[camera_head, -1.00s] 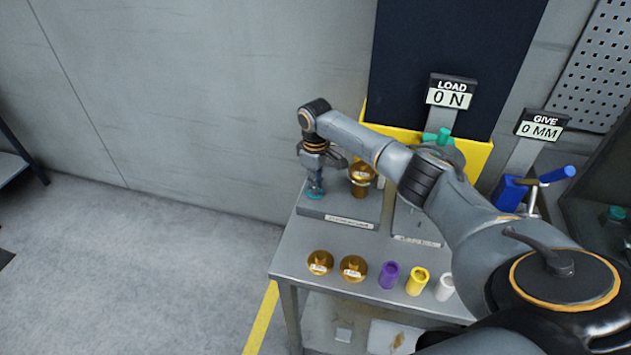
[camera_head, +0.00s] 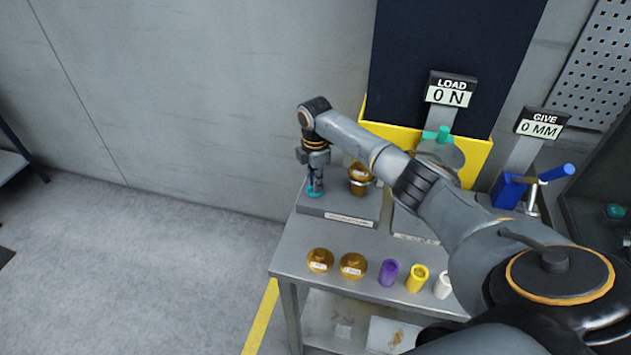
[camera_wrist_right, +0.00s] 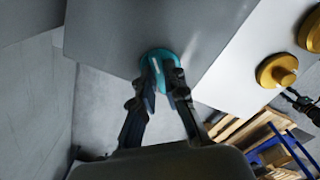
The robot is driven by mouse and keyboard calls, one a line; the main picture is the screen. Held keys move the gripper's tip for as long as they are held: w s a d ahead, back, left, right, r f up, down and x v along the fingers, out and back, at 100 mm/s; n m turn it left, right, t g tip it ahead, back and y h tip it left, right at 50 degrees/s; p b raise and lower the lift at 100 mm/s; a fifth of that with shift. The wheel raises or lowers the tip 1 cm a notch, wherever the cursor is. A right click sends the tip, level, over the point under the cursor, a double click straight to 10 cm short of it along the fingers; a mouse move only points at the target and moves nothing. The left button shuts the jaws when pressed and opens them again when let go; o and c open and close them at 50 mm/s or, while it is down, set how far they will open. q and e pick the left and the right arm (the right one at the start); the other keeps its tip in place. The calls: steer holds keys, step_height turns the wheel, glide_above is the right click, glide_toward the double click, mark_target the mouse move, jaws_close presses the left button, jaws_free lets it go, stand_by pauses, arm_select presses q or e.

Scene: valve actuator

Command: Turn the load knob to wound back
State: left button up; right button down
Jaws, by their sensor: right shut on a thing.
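A round teal knob (camera_head: 316,193) sits on the left end of a grey block on the bench. My right gripper (camera_head: 317,183) points down over it and is shut on it. In the right wrist view the teal knob (camera_wrist_right: 160,62) shows between the two dark fingertips (camera_wrist_right: 165,82). A white pointer line is on the knob's top. The LOAD display (camera_head: 450,92) reads 0 N. A green cross-shaped handle (camera_head: 437,134) stands below that display, partly behind my right arm. My left gripper is not in view.
A brass weight (camera_head: 359,178) stands on the block right of my gripper. Two brass weights (camera_head: 352,266) and purple, yellow and white cups (camera_head: 417,279) line the bench front (camera_head: 300,244). The GIVE display (camera_head: 540,126) reads 0 MM. A blue-handled lever (camera_head: 555,173) stands at right.

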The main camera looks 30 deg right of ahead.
steer(key=n, duration=0.4)
steer(key=shift+a+f+n, duration=0.1)
steer(key=shift+n, duration=0.2)
steer(key=shift+n+b, duration=0.4)
steer(key=shift+n, duration=1.5)
steer(key=c, duration=1.4)
jaws_free()
steer(key=shift+r, duration=0.4)
step_height(320, 180, up, 11)
steer(key=shift+r, duration=0.15)
